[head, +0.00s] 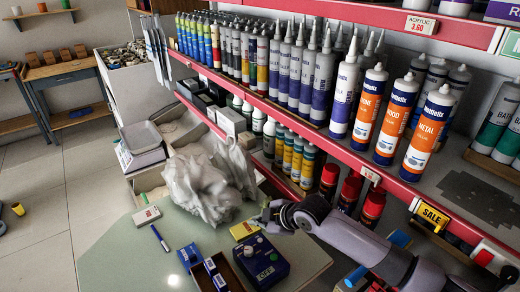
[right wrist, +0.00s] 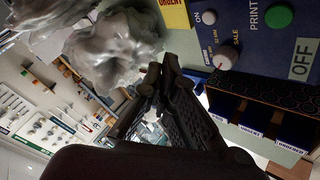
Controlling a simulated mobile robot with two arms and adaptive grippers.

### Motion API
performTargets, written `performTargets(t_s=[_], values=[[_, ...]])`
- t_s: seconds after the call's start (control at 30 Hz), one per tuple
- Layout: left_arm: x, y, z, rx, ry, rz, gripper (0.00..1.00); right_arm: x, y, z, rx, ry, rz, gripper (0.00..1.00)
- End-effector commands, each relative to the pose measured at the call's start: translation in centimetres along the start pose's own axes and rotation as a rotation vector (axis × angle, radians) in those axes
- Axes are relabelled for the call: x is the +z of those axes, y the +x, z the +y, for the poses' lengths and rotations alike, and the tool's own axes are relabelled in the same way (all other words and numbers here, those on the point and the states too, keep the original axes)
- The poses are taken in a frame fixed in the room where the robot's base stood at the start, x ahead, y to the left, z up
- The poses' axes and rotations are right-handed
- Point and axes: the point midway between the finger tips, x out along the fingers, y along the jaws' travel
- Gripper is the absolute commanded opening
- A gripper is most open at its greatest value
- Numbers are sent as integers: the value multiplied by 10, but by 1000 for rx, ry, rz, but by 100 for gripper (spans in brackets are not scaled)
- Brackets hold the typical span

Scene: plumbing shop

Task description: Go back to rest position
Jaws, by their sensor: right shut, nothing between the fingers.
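My right gripper (head: 262,217) is above the green-grey counter (head: 120,245), its arm coming in from the lower right. Its fingers are together with nothing between them; they also show in the right wrist view (right wrist: 162,78). It is close to the blue device with a dial (head: 262,262), and just right of a crumpled grey-white plastic bag (head: 200,185). In the right wrist view the bag (right wrist: 110,50) is at the upper left of the fingers and the device (right wrist: 255,50) at the upper right. My left gripper is not in view.
A red-edged shelf (head: 330,145) with several cartridges, including orange-labelled ones (head: 427,130), runs above and behind my right arm. On the counter are a yellow box (head: 244,229), a pen (head: 159,239), a small white-red box (head: 146,215) and dark blue boxes (head: 205,270). The counter's left part is clear.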

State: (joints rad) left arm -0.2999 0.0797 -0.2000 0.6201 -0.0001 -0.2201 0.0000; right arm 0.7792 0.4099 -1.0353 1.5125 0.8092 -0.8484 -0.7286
Motion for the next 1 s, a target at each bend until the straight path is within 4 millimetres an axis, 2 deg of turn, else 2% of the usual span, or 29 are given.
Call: performTargets(t_s=[0.07,0.17,0.33,0.47,0.57,0.7,0.8,1.0], values=[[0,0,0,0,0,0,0,-2,1,-6,-6,8,3,0],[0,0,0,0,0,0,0,-9,1,-27,-25,46,15,0],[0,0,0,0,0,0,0,-22,-10,-88,-65,215,26,0],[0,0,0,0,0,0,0,-18,-32,-128,-66,395,-5,0],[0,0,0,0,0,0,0,-2,-54,-154,-52,550,-57,0],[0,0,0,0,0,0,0,34,-92,-192,-13,780,-171,0],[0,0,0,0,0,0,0,60,-120,-214,22,918,-260,0],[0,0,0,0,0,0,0,99,-166,-251,83,1106,-413,0]])
